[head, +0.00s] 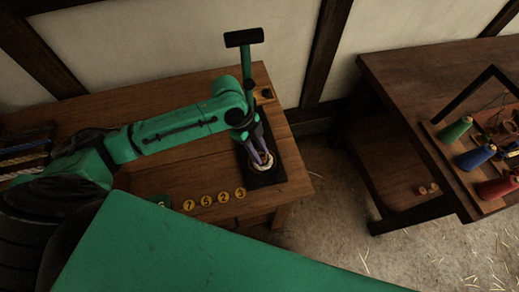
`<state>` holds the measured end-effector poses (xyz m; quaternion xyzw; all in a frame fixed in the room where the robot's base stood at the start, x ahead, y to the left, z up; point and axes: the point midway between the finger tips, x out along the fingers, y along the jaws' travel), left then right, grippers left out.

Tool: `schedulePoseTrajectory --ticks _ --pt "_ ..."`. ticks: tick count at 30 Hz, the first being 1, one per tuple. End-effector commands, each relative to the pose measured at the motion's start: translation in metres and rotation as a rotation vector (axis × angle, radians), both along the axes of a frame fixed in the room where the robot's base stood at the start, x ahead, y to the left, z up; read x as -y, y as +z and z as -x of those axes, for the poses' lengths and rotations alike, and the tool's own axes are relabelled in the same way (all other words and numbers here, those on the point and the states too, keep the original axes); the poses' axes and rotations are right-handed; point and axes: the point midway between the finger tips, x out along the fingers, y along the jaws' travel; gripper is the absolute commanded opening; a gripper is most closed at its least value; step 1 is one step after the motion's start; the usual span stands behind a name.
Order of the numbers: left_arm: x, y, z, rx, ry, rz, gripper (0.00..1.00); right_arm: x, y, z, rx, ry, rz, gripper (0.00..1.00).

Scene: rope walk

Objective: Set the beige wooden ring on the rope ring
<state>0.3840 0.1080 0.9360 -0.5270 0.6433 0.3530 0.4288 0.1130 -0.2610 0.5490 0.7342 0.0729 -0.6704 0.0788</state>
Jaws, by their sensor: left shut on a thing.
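My left gripper (261,159) points down over a dark board (268,181) near the right end of the left table. It is shut on a small pale thing that looks like the beige wooden ring, mostly hidden by the fingers. A whitish rope ring (262,172) lies on the dark board right under the fingertips. I cannot tell whether the held ring touches the rope ring. My right gripper is not in view.
Several yellow numbered discs (206,199) lie along the front of the wooden table (180,180). At right, a second table (400,75) holds coloured spools (475,157). Two small beige pieces (427,189) lie on a lower shelf.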

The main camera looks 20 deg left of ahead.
Motion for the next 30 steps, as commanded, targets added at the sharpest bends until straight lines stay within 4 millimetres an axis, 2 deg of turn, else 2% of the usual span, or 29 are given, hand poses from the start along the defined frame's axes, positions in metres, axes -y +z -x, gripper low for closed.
schedulePoseTrajectory --ticks 12,13,15,16,26,30 --pt "0.000 -0.006 0.000 0.000 0.000 -0.001 0.00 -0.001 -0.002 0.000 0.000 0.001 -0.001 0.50" --pt "0.000 -0.006 0.000 0.000 0.000 -0.001 0.38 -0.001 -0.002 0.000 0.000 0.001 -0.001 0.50" --pt "0.000 -0.006 0.000 0.000 0.000 -0.001 0.65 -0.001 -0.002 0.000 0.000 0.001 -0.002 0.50" --pt "0.000 -0.006 0.000 0.000 0.000 -0.001 0.69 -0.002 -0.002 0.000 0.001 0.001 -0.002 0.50" --pt "-0.001 -0.004 -0.001 0.001 0.000 -0.001 0.69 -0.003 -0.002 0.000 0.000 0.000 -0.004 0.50" --pt "-0.010 0.015 -0.003 0.007 0.000 -0.002 0.69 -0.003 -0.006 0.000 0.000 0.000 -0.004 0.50"
